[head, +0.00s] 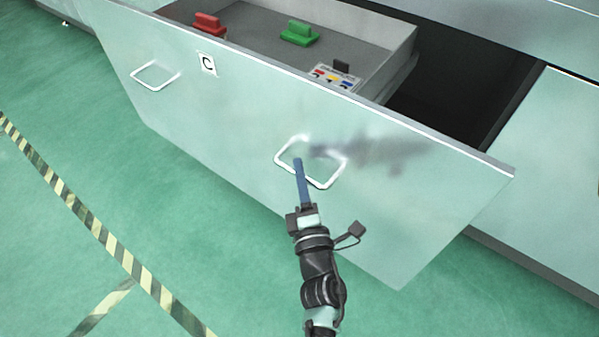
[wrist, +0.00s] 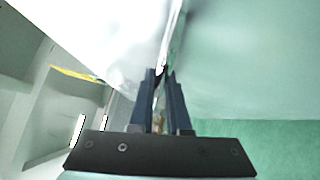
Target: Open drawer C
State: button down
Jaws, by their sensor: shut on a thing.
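Drawer C (head: 225,125) has a pale green front with a label "C" (head: 208,64) at its upper left. It stands well out from the cabinet, and its inside shows. The front has two white loop handles, a left one (head: 155,76) and a right one (head: 324,184). In the wrist view the two fingers (wrist: 161,75) close around a thin bright bar in front of the drawer face. The exact contact is partly hidden by the fingers.
Inside the drawer lie a red block (head: 208,24), a green block (head: 299,33) and a printed card (head: 335,77) with a dark block by it. The green floor (head: 60,210) in front is clear, with yellow-black striped tape (head: 88,215) at the left.

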jog(key=shift+d, duration=0.1)
jog(key=c, duration=0.9)
grip_release()
jog(key=p+v, duration=0.2)
jog(key=v, duration=1.1)
jog(key=shift+r, duration=0.1)
